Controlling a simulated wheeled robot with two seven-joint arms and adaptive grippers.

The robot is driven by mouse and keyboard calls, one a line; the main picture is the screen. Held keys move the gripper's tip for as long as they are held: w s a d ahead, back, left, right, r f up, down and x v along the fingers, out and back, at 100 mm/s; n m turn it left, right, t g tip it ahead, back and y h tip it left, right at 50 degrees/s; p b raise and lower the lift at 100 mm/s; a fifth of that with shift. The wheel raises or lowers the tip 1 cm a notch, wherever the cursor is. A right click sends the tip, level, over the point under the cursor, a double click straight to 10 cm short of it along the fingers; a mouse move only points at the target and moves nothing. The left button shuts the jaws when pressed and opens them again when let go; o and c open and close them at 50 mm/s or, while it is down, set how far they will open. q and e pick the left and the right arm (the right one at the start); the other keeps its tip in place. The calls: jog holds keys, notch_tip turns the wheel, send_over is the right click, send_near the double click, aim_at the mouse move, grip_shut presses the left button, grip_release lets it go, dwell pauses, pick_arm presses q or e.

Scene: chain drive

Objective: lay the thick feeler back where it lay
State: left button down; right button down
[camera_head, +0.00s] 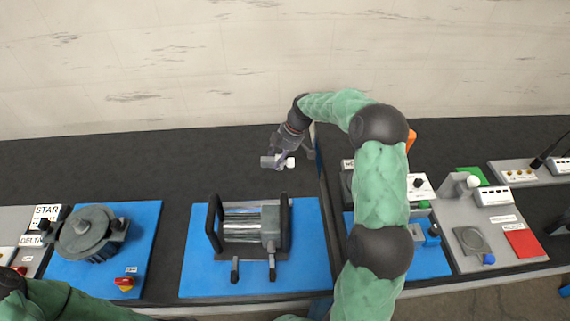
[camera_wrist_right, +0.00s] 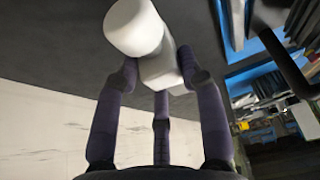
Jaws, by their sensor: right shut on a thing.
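My right gripper (camera_head: 282,158) is above the dark bench top, behind the middle blue plate, and shut on a pale piece. In the right wrist view, my right gripper's fingers (camera_wrist_right: 160,85) close around a light grey block with a rounded white knob (camera_wrist_right: 135,27). This looks like the thick feeler (camera_wrist_right: 160,70); its thickness cannot be read. In the head view its white end (camera_head: 290,162) shows right of the fingers and a grey part (camera_head: 267,162) left of them. Whether it touches the bench is unclear. My left gripper is out of view.
A blue plate (camera_head: 190,283) carries a roller device (camera_head: 243,227) with black handles, in front of the gripper. Left is another blue plate (camera_head: 150,215) with a round grey device (camera_head: 88,232). Panels with switches (camera_head: 505,235) stand right. The bench left of the gripper is clear.

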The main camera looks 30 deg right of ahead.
jog(key=shift+w+a+f+b, duration=0.15)
jog(key=shift+w+f+b, duration=0.4)
jog(key=shift+w+f, duration=0.5)
jog(key=shift+w, duration=0.1)
jog(key=shift+f+b, duration=2.7)
jog(key=shift+f, duration=1)
jog(key=c, duration=0.7)
grip_release()
